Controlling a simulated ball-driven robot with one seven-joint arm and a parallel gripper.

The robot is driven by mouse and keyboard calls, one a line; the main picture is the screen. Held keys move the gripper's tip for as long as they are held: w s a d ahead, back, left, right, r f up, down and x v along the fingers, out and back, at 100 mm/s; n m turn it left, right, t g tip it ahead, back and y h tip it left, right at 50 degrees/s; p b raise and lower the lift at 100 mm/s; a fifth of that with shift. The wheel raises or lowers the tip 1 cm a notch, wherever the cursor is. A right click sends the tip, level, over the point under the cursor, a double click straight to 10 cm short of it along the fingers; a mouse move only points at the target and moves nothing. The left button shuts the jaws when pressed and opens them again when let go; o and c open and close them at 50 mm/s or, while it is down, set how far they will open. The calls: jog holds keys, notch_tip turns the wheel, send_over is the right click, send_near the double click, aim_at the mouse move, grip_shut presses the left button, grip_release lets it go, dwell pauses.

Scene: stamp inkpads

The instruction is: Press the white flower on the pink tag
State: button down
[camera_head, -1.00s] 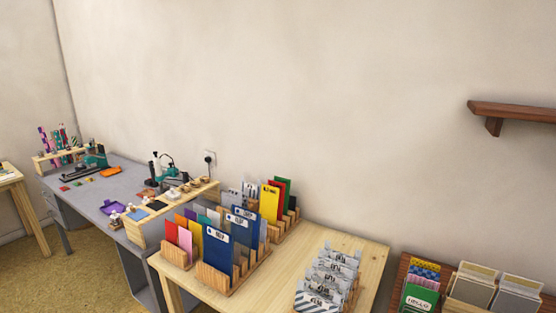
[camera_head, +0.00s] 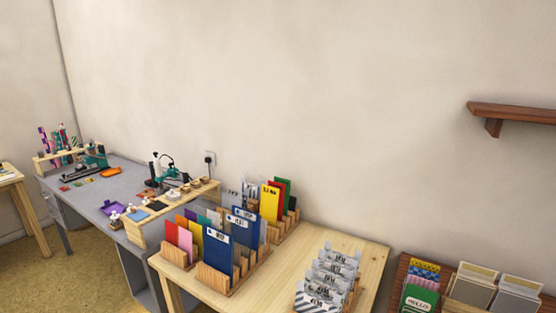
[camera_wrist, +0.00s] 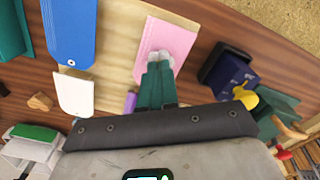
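In the wrist view a pink tag (camera_wrist: 176,40) with a hole lies on a pale wooden board (camera_wrist: 119,45). My gripper (camera_wrist: 158,62) is over the lower part of this tag, its two dark green fingers close together. Small pale patches show at the fingertips. I cannot tell whether they belong to the fingers, a held piece or a white flower mark. No white flower can be made out clearly. In the head view my gripper is not seen.
A blue tag (camera_wrist: 69,30) and a white tag (camera_wrist: 74,94) lie left of the pink one. A dark blue container (camera_wrist: 234,75) stands to the right. In the head view, a grey desk (camera_head: 88,205) and card racks (camera_head: 222,278) stand along the wall.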

jog(key=shift+a, duration=0.1)
notch_tip(320, 180, up, 7)
jog(key=p, duration=0.7)
dwell(0.4)
